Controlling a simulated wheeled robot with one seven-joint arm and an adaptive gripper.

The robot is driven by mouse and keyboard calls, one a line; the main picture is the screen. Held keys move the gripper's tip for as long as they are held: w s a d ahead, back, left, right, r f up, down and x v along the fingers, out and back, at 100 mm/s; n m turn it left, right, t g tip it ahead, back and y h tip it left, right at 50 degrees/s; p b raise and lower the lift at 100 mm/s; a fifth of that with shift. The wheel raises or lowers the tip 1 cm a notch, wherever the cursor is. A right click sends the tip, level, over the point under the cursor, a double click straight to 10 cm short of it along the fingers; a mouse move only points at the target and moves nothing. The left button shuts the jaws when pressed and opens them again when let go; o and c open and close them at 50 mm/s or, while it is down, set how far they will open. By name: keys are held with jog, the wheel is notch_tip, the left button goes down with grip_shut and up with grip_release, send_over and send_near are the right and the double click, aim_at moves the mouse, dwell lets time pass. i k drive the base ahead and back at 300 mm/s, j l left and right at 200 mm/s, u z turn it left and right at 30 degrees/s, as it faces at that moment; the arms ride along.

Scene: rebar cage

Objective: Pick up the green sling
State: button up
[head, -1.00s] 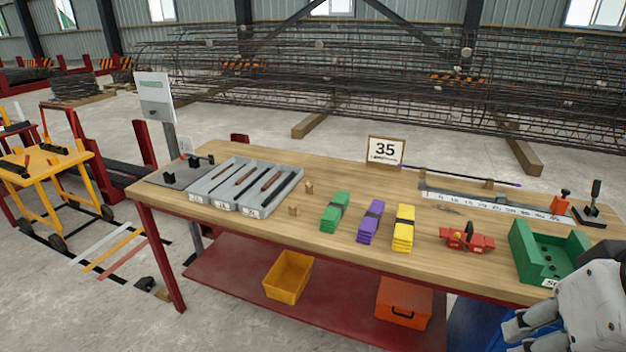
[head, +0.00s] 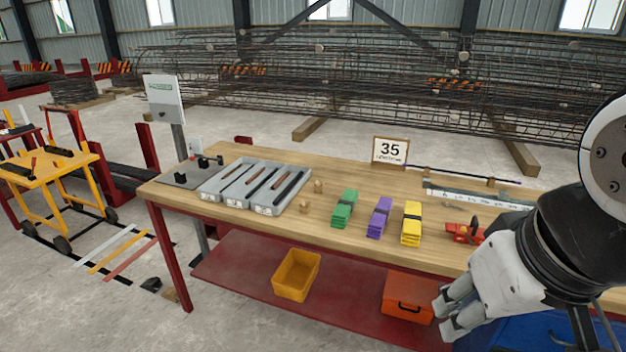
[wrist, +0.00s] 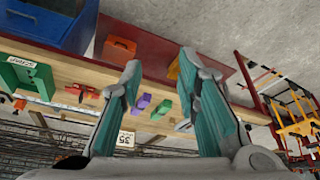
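The green sling (head: 344,208) is a folded bundle with a dark band, lying on the wooden workbench (head: 330,178). It is the leftmost of three slings, beside the purple sling (head: 380,217) and the yellow sling (head: 411,223). In the wrist view, which looks upside down, the green sling (wrist: 162,109) shows between my fingers, farther off. My gripper (head: 446,316) is in front of the bench's front edge, right of the green sling and apart from it. In the wrist view my gripper (wrist: 160,65) has its teal-padded fingers spread, with nothing held.
Small wooden blocks (head: 318,186) and a grey tray of rods (head: 257,185) lie left of the slings. A red clamp tool (head: 466,232) lies to the right. A number sign (head: 390,150) stands behind. A yellow bin (head: 297,276) and orange box (head: 408,295) sit on the lower shelf.

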aim_at(340, 216)
jog(key=i+j+z, duration=0.3)
jog(key=i+j, duration=0.2)
jog(key=i+j+z, duration=0.1)
jog(key=j, duration=0.35)
jog(key=i+j+z, duration=0.15)
jog(key=i+j, duration=0.15)
jog(key=i+j+z, duration=0.15)
jog(key=j, duration=0.25)
jog(key=i+j+z, duration=0.15)
jog(key=j, duration=0.25)
jog(key=i, duration=0.05)
